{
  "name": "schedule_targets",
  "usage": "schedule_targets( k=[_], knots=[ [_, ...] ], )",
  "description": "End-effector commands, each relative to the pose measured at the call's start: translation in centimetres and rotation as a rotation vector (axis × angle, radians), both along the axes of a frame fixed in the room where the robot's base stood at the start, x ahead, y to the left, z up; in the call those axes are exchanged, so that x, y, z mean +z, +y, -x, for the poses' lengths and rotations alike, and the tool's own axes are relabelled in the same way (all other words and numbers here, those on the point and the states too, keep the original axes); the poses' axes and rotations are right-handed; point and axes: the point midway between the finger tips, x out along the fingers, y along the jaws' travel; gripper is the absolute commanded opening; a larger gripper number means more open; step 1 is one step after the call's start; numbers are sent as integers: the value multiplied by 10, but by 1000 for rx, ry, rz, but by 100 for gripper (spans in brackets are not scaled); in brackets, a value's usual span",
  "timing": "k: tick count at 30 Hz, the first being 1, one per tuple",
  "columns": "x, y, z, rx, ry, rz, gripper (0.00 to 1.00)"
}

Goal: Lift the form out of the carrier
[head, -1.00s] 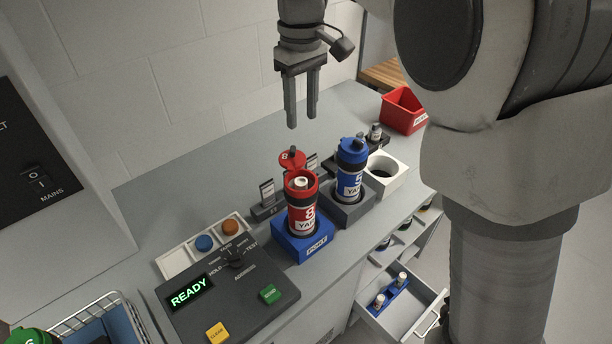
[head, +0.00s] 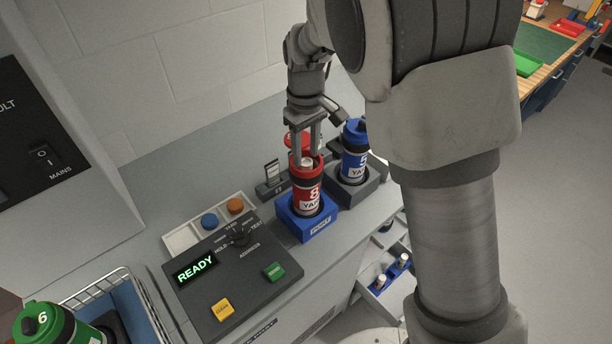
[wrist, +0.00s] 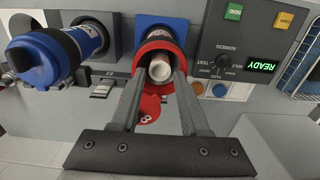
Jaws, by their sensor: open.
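The red carrier (head: 307,196), marked 8, stands upright in a blue holder (head: 293,228) with its red lid (head: 292,141) swung open on the wall side. The form, a white roll (wrist: 161,68), stands inside the carrier's open mouth; its top end shows in the wrist view. My gripper (head: 306,152) points down at the carrier mouth, open, with its fingertips at the rim. In the wrist view the two fingers (wrist: 160,78) lie on either side of the form, with no clear contact. How deep the fingertips reach is hard to tell.
A blue carrier (head: 354,160) stands close on the right in a grey holder. The control panel (head: 240,262) reads READY at the left. A drawer stands open below.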

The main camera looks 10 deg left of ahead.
Motion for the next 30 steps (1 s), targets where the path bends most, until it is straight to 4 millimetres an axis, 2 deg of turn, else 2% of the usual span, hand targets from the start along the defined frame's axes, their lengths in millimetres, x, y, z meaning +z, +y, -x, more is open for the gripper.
schedule_targets(
  k=[3, 11, 14, 19, 30],
  knots=[
    [-13, 0, 0, 0, 1, 0, 45],
    [-16, 0, 0, 0, -1, -1, 45],
    [-16, 0, 0, 0, -1, -1, 31],
    [-16, 0, 0, 0, -1, -1, 0],
    [-16, 0, 0, 0, -1, -1, 0]
  ],
)
